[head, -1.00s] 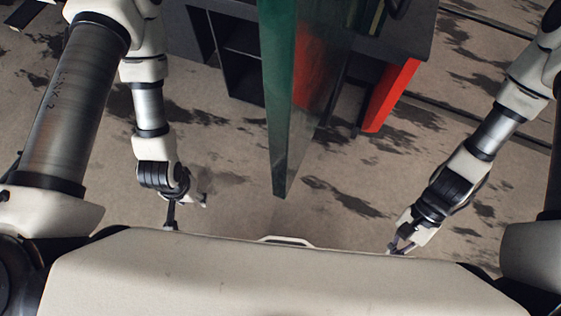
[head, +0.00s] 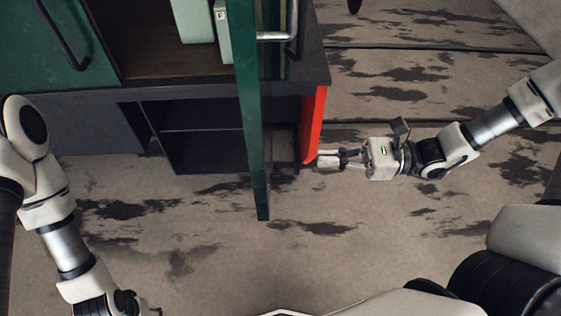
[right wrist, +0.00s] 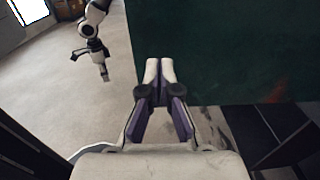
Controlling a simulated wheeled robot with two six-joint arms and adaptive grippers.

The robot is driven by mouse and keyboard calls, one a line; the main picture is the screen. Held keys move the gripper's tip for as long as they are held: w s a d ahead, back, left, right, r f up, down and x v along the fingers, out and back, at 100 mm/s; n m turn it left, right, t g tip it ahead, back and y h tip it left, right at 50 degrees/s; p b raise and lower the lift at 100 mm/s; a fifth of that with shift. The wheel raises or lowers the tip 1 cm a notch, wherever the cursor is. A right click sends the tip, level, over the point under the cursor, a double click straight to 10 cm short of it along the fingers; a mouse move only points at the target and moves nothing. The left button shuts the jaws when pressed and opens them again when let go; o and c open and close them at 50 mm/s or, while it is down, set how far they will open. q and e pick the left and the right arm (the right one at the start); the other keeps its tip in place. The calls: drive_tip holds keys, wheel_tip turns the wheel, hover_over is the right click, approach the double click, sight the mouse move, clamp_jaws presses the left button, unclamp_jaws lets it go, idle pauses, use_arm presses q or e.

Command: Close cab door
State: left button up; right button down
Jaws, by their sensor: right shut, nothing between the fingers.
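The cab door (head: 255,150) is a green panel that stands open, seen nearly edge-on in the head view and jutting towards me. In the right wrist view the dark green door face (right wrist: 230,50) fills the upper right. My right gripper (head: 322,159) is shut and empty, to the right of the door and beside a red panel's lower end. Its closed fingertips (right wrist: 160,66) overlap the door's edge in the wrist view; contact cannot be told. My left gripper is cut off at the bottom of the head view; it shows small in the right wrist view (right wrist: 104,72).
The red panel (head: 313,125) hangs at the cab floor's right edge. Dark open steps (head: 200,140) lie left of the door. Another green panel with a black handle (head: 65,40) stands at upper left. The stained floor (head: 350,260) in front is clear.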

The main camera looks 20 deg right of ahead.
drive_tip(key=p+x, duration=0.1)
drive_tip(key=x, duration=0.8)
drive_tip(key=shift+w, duration=0.2)
drive_tip(key=shift+a+f, duration=0.1)
drive_tip(key=shift+f, duration=0.05)
